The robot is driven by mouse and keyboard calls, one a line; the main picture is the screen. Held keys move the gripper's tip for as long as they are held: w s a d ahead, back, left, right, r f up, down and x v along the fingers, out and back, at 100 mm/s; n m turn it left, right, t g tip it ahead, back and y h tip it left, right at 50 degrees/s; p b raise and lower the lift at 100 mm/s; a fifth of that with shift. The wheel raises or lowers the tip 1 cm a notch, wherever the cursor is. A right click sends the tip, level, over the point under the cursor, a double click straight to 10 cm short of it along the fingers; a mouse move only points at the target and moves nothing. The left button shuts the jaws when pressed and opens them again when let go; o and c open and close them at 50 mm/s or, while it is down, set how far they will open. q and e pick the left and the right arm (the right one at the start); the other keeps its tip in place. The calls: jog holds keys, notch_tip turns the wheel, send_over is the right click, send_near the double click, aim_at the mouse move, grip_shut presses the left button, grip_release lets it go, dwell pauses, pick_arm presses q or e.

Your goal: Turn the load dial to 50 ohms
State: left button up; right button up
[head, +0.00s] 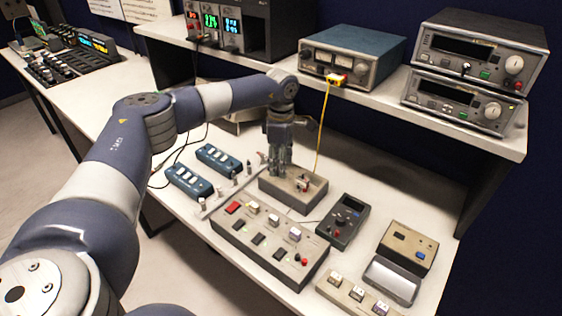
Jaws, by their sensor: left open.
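My left gripper (279,172) points straight down over the back left part of a small tan box (312,194) on the bench. The gripper is open, and its fingers hide part of the box's top. A small light and red fitting (304,185) shows on the box just right of the fingers. I cannot tell whether a dial sits between the fingers or whether they touch the box. No ohm scale or dial marking is readable. My right gripper is not in view.
A grey switch panel (268,246) lies in front of the box, a dark handheld meter (343,220) to its right. Two blue modules (190,181) lie to the left. A yellow cable (323,125) hangs from the shelf instrument (352,54) behind the gripper.

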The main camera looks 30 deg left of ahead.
pick_arm(q)
jog(key=shift+s+f, duration=0.1)
jog(key=shift+f, duration=0.4)
jog(key=shift+c, duration=0.3)
grip_shut()
